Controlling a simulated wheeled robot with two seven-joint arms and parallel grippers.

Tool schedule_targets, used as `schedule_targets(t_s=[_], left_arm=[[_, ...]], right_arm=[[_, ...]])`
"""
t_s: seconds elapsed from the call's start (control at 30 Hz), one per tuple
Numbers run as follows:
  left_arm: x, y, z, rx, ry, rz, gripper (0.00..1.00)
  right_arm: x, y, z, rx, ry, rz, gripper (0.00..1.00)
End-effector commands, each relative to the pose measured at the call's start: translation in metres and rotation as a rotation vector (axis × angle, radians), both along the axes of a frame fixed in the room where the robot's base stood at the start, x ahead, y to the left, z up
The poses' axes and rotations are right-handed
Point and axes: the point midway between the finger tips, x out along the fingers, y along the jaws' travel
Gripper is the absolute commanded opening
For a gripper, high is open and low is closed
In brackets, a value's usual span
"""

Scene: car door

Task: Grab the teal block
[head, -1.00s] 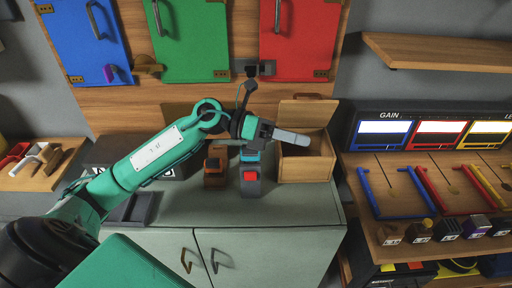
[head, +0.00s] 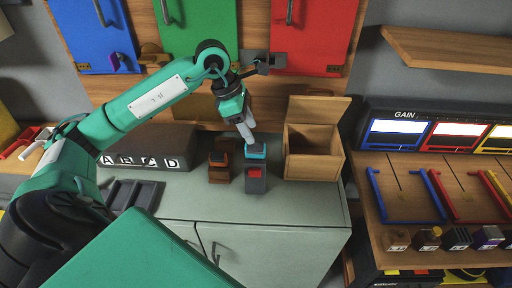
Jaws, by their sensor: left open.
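The teal block (head: 257,151) sits on top of a dark grey stand with a red front patch (head: 255,174), on the pale green cabinet top. My left gripper (head: 250,140) comes in from the upper left and points down at the teal block. Its fingertips are at the block's upper left edge, and I cannot tell whether they touch it. The fingers partly overlap in this view. My right gripper is not in view.
An open wooden box (head: 313,150) stands just right of the stand. A brown stand (head: 219,167) is close on the left, with a dark lettered box (head: 147,147) beyond it. The cabinet top (head: 290,205) is clear in front.

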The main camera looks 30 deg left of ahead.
Motion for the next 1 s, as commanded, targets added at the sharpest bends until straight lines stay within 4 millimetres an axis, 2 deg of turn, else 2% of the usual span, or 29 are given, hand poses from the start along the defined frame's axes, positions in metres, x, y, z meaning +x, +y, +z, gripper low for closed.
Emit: schedule_targets(t_s=[0.17, 0.4, 0.53, 0.63, 0.93, 1.0], left_arm=[[0.003, -0.007, -0.017, -0.002, 0.001, 0.001, 0.49], [0.003, -0.014, -0.035, -0.003, 0.004, -0.001, 0.49], [0.005, -0.021, -0.052, -0.003, 0.003, -0.001, 0.49], [0.007, -0.025, -0.063, -0.003, 0.002, 0.000, 0.49], [0.008, -0.026, -0.069, -0.001, 0.000, 0.000, 0.49], [0.009, -0.026, -0.068, -0.001, -0.001, 0.000, 0.35]], right_arm=[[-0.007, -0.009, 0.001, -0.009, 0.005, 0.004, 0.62], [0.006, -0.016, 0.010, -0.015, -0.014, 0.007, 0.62], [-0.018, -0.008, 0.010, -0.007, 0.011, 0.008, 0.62], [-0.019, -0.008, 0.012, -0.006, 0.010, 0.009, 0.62], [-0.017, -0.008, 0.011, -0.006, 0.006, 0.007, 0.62], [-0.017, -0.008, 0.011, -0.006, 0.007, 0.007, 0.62]])
